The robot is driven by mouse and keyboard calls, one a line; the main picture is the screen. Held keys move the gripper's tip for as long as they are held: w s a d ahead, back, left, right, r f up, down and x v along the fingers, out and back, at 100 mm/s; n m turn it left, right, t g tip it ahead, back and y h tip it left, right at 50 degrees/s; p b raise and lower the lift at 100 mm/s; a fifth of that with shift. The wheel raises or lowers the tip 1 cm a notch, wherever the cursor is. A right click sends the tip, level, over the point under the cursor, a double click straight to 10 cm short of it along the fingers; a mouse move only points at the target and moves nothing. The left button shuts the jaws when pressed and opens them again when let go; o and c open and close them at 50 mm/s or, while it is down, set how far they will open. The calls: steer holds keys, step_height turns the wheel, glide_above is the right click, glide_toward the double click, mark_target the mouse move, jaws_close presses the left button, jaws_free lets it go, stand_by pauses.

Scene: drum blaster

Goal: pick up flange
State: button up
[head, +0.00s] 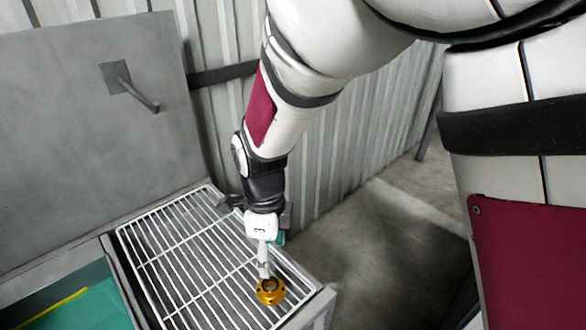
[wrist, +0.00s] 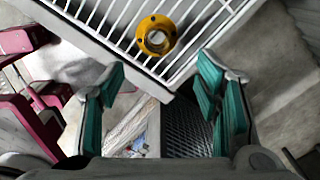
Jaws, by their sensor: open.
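The flange (head: 270,291) is a small yellow-orange ring with a central hole and small holes around its rim. It lies on the white wire rack (head: 190,262) near the rack's front right corner. In the wrist view the flange (wrist: 156,35) shows at the top, ahead of the fingers and roughly centred between them. My gripper (wrist: 160,85) is open and empty, with its green-padded fingers well apart. In the head view my gripper (head: 266,250) is just behind the flange, and its fingers are mostly hidden by the wrist.
A grey panel (head: 90,130) with a protruding rod (head: 140,92) stands at the back left. A green surface (head: 85,310) lies left of the rack. A corrugated wall (head: 340,140) rises behind. Bare floor (head: 390,240) lies to the right.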

glide_above(270, 284)
steer(key=f, duration=0.6)
steer(key=shift+w+d, duration=0.2)
steer(key=shift+w, duration=0.05)
steer(key=shift+s+a+f, duration=0.1)
steer(key=shift+a+f, duration=0.05)
steer(key=shift+f, duration=1.2)
steer(key=shift+s+a+f, duration=0.1)
steer(key=shift+f, duration=1.25)
steer(key=shift+c, duration=0.4)
jaws_close()
